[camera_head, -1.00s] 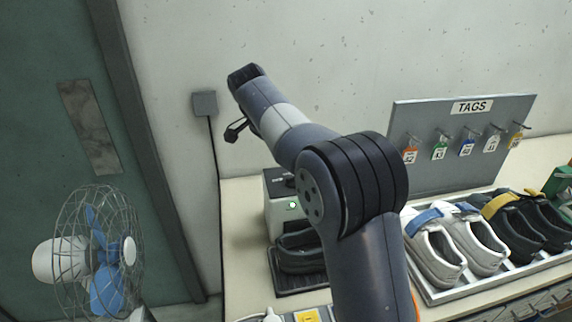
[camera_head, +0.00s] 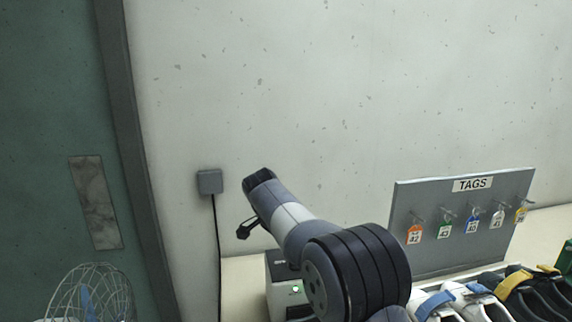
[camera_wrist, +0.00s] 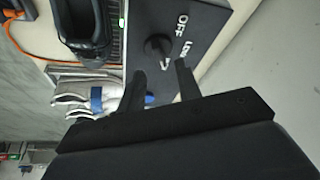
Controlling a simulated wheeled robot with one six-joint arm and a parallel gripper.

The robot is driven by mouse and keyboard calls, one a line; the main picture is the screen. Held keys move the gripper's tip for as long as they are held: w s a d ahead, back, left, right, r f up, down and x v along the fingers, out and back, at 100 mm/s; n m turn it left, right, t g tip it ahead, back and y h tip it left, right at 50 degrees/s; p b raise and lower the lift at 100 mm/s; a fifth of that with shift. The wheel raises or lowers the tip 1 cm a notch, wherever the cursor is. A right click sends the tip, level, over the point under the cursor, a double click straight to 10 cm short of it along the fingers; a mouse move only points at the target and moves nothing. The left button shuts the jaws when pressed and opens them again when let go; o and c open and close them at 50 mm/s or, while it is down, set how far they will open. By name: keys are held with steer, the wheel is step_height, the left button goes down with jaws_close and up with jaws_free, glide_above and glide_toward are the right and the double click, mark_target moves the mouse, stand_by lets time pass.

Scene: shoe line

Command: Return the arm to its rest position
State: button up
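My arm (camera_head: 290,222) rises from the lower right and bends toward the upper left, in front of the wall in the head view. My gripper (camera_wrist: 160,70) shows in the wrist view as two dark fingers standing apart. Nothing is held between them; a dark panel shows through the gap. In the head view the gripper is not clearly made out; only a small black part sticks out near the arm's far end.
A dark panel (camera_wrist: 200,22) marked OFF carries a black knob (camera_wrist: 157,47) beyond the fingers. The tag board (camera_head: 440,193) with several hanging tags and the strapped shoes (camera_head: 440,304) stand right of the arm. A wire fan (camera_head: 92,290) is lower left. The upper wall area is clear.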

steer(key=x, duration=0.4)
steer(key=shift+d+f, duration=0.1)
steer(key=shift+f, duration=0.15)
steer(key=shift+n+t+y, duration=0.3)
steer(key=shift+n, duration=0.6)
steer(key=shift+r, duration=0.1)
